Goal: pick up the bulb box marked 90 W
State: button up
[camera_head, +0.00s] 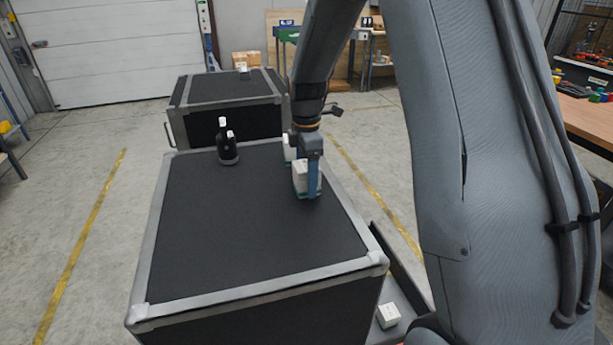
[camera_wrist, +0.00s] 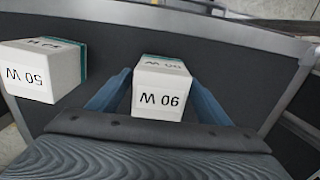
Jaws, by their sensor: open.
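The bulb box marked 90 W (camera_wrist: 160,88) is white with a teal edge and stands on the dark top of the near case. Its lettering appears upside down in the wrist view. My gripper (camera_wrist: 159,80) is open, with one blue finger on each side of this box; I cannot tell whether they touch it. In the head view my gripper (camera_head: 313,178) is down at a white box (camera_head: 300,180), partly hidden by a finger. A similar box marked 50 W (camera_wrist: 45,70) stands to the left in the wrist view.
The near case (camera_head: 240,235) has a metal-edged black top, mostly clear at the front. A black bottle-like object (camera_head: 228,150) stands toward its back left. Another white box (camera_head: 288,147) is behind my gripper. A further case (camera_head: 225,88) stands behind. A white box (camera_head: 388,315) lies low at right.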

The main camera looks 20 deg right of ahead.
jog(key=c, duration=1.2)
jog(key=shift+r, duration=0.1)
